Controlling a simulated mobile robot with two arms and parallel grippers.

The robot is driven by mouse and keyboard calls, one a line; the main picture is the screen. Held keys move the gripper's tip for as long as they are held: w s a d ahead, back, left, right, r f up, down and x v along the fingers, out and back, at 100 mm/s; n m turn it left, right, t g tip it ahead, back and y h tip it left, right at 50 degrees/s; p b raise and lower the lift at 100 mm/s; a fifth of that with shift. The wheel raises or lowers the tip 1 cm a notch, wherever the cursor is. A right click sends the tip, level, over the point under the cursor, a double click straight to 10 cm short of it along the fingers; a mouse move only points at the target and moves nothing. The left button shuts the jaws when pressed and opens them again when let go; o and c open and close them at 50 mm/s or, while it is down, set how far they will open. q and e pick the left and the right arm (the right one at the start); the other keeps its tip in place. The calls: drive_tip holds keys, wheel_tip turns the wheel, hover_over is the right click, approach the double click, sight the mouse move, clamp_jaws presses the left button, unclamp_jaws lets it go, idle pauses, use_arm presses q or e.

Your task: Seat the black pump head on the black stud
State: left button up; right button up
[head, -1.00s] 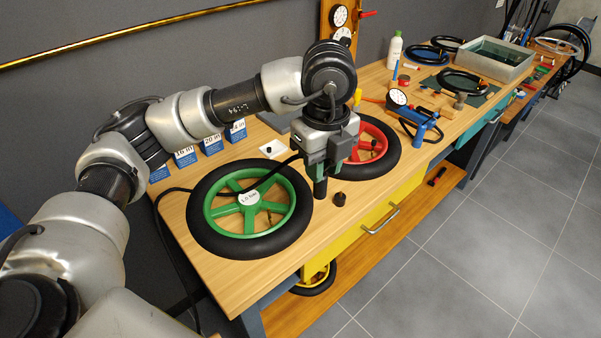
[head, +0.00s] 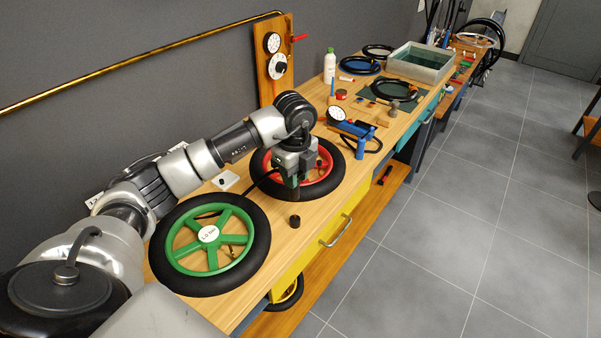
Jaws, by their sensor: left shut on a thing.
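A black hose (head: 262,181) runs from near the gripper to the left. A short black cylinder (head: 294,221), apparently the black stud, stands upright on the bare wood just in front of the pump head. The two look apart; the exact height between them is hard to tell. My right gripper is out of view.
The green wheel (head: 257,262) lies left of the stud and the red wheel (head: 333,176) lies behind the gripper. A blue pump (head: 364,143) and gauge stand farther right. The table's front edge is close to the stud.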

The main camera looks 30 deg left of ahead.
sight(296, 194)
use_arm(q)
drive_tip(key=shift+f+b, duration=0.45)
drive_tip(key=shift+f, duration=0.35)
wheel_tip(296, 194, down, 3)
drive_tip(key=shift+f+b, duration=0.15)
drive_tip(key=shift+b, duration=1.1)
drive_tip(key=shift+f+b, duration=0.3)
drive_tip(key=shift+f, duration=0.25)
drive_tip(key=shift+f+b, duration=0.6)
drive_tip(key=shift+f, duration=0.45)
drive_tip(key=o, duration=1)
drive_tip(key=shift+r, duration=0.1)
